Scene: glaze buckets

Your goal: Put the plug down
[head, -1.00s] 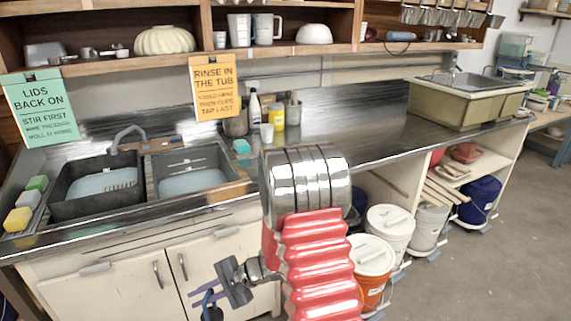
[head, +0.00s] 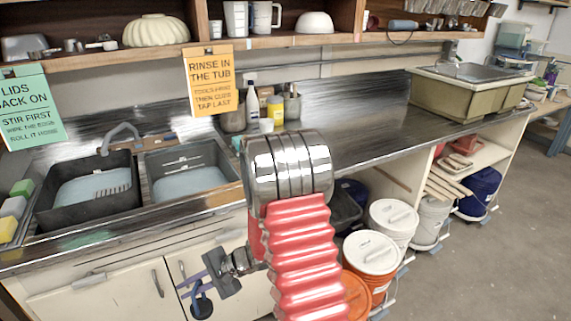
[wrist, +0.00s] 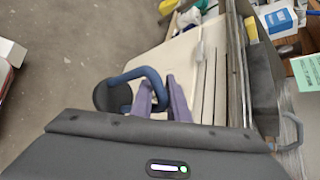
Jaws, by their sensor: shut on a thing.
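The plug is a dark round disc with a blue loop handle (wrist: 150,77). My gripper (wrist: 159,84), with purple fingers, is shut on the loop in the wrist view, and the disc hangs to the left of the fingers. In the head view the plug (head: 202,306) hangs under my gripper (head: 194,287), in front of the white cabinet doors and below the counter edge. The gripper is tilted, and part of the loop is hidden by the fingers.
Two basins with pale water, a dark one (head: 50,208) and a grey one (head: 212,153), are set in the steel counter (head: 345,140). A beige tub (head: 440,98) stands at the right. Lidded buckets (head: 372,252) stand under the counter. Grey floor is open at the right.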

